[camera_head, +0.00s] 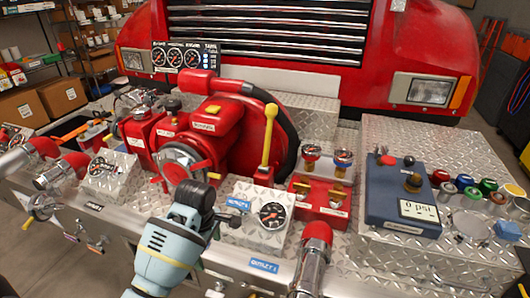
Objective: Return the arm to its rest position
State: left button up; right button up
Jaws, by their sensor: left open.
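My left arm comes in from the bottom, light blue with a dark wrist. My left gripper (238,211) is open, its fingers pointing right just above the silver box with a round gauge (271,215). I cannot tell whether it touches the box. It appears to hold nothing. My right gripper is not in view.
A red pump (222,143) with a yellow lever (268,141) stands behind my gripper. A red valve block (319,198), a silver pipe with a red collar (312,257) and a blue panel (405,197) lie to the right. The red truck front (390,40) closes off the back.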

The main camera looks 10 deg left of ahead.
pick_arm(q)
jog(key=s+d+f+m+t, duration=0.1)
jog(key=s+f+m, duration=0.35)
jog(key=s, duration=0.35)
jog(key=s+d+f+m, duration=0.1)
jog(key=s+f+m, duration=0.2)
jog(key=s+m, duration=0.3)
jog(key=s+d+r+m+t, duration=0.1)
jog(key=s+d+r+m, duration=0.15)
jog(key=s+m, duration=0.95)
jog(key=w+d+f+n+t+h, duration=0.1)
jog(key=w+f+n+t, duration=0.2)
jog(key=f+t, duration=0.4)
notch_tip(320, 180, down, 3)
jog(key=shift+w+d+r+t+h, duration=0.2)
jog(key=shift+d+t+h, duration=0.1)
jog(key=shift+h, duration=0.1)
